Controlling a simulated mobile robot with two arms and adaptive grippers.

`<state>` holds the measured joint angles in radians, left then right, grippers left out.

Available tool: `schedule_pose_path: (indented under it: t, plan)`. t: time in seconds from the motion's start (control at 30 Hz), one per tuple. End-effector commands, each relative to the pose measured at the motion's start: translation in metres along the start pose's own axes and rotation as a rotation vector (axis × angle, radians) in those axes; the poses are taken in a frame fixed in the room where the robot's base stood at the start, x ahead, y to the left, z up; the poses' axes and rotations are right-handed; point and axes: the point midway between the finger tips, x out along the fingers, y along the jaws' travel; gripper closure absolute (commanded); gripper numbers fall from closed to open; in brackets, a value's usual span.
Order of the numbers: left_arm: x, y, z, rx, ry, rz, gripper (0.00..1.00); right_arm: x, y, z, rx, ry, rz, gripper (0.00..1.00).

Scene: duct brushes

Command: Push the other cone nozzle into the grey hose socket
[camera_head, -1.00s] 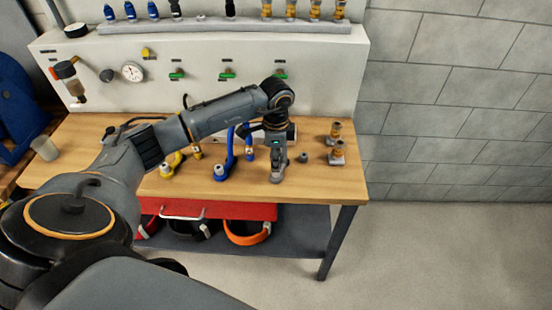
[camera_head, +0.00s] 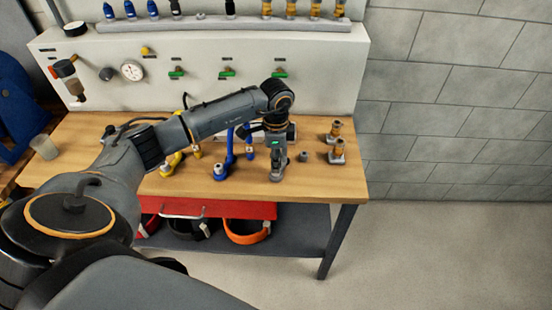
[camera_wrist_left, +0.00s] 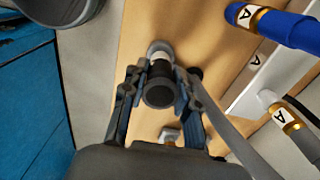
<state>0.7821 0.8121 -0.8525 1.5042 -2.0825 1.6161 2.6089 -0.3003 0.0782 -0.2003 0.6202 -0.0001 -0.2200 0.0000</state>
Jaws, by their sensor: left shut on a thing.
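My left gripper (camera_head: 278,166) is low over the front right part of the workbench. In the left wrist view its fingers (camera_wrist_left: 158,92) are shut on a dark cylindrical piece (camera_wrist_left: 159,84), seen nearly end-on, which I take to be the cone nozzle. A grey round piece with a pale band (camera_wrist_left: 160,48) shows just beyond the dark piece, perhaps the grey hose socket. The two overlap in this view, and I cannot tell whether they are joined. In the head view the gripper mostly hides them. My right gripper is not in view.
A small grey piece (camera_head: 303,157) stands right of the gripper. Two orange-banded fittings (camera_head: 337,152) (camera_head: 335,131) on grey bases stand farther right. A blue hose piece (camera_head: 220,171) and a yellow one (camera_head: 167,170) lie to the left. A panel (camera_head: 205,60) rises behind.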

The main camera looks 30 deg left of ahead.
Motion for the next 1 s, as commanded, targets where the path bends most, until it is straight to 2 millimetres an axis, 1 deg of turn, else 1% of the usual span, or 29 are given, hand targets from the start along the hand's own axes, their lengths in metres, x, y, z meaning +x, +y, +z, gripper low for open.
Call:
schedule_pose_path:
  t: [0.07, 0.1, 0.17, 0.2, 0.23, 0.53, 0.63, 0.77, 1.0]
  plan:
    - [0.003, 0.0, 0.0, 0.0, 0.0, 0.0, 1.0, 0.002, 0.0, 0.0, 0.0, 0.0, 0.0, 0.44]
    - [0.003, 0.0, 0.0, 0.0, 0.0, 0.0, 0.69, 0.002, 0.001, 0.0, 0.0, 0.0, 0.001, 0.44]
    - [0.002, 0.0, 0.0, 0.0, 0.0, 0.0, 0.57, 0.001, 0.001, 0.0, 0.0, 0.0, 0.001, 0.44]
    - [0.002, 0.0, 0.0, 0.0, 0.0, 0.0, 0.49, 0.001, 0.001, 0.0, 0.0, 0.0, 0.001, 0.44]
    - [0.002, 0.0, 0.0, 0.0, 0.0, 0.0, 0.44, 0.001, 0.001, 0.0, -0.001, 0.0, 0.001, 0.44]
    - [0.001, 0.0, 0.0, 0.0, 0.0, 0.0, 0.44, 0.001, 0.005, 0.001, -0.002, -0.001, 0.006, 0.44]
    - [-0.006, -0.001, 0.0, -0.001, 0.001, -0.002, 0.44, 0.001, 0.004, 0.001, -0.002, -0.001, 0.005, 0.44]
    - [-0.026, -0.001, 0.0, 0.0, 0.002, -0.004, 0.44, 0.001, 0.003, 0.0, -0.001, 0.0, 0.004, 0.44]
    - [-0.078, -0.001, -0.001, 0.0, 0.002, -0.004, 0.44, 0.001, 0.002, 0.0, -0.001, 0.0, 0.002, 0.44]
